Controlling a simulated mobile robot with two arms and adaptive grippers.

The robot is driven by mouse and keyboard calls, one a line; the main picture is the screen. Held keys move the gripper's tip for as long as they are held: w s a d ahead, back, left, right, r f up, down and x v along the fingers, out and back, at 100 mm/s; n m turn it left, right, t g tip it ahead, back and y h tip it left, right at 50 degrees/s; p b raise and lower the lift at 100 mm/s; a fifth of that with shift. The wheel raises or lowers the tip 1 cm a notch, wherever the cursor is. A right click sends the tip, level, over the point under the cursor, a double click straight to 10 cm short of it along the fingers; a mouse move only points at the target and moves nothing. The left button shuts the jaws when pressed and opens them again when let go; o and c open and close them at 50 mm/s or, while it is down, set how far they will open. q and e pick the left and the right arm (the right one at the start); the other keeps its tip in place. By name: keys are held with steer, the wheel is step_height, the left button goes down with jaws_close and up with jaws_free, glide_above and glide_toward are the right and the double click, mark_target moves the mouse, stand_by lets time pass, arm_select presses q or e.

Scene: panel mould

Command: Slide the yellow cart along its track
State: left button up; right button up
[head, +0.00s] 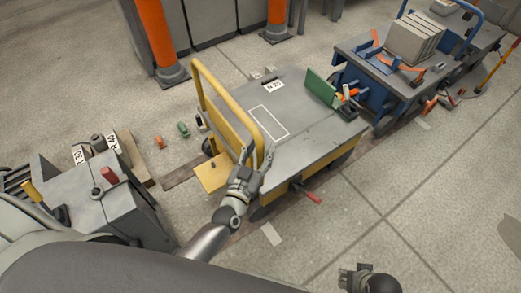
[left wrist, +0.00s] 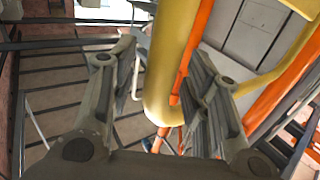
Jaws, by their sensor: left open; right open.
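The yellow cart (head: 300,120) stands in the middle of the head view, with a grey top and a yellow push handle (head: 230,98) on its left end. A dark track strip (head: 182,177) shows on the floor left of the cart. My left gripper (head: 257,156) is at the near side of the handle, its fingers open on either side of the handle's bar. In the left wrist view the yellow bar (left wrist: 172,65) runs between the two open fingers; contact is unclear. My right gripper (head: 355,279) is low at the bottom edge, away from the cart, partly cut off.
A blue cart (head: 375,85) with grey slabs stands close behind the yellow cart's right end. A green panel (head: 320,88) and small tools lie on the yellow cart. A grey machine (head: 95,200) stands at the left. Orange posts (head: 155,35) rise behind.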

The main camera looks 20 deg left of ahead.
arm_select(q)
steer(key=shift+w, duration=0.25)
jaws_close()
stand_by(0.3)
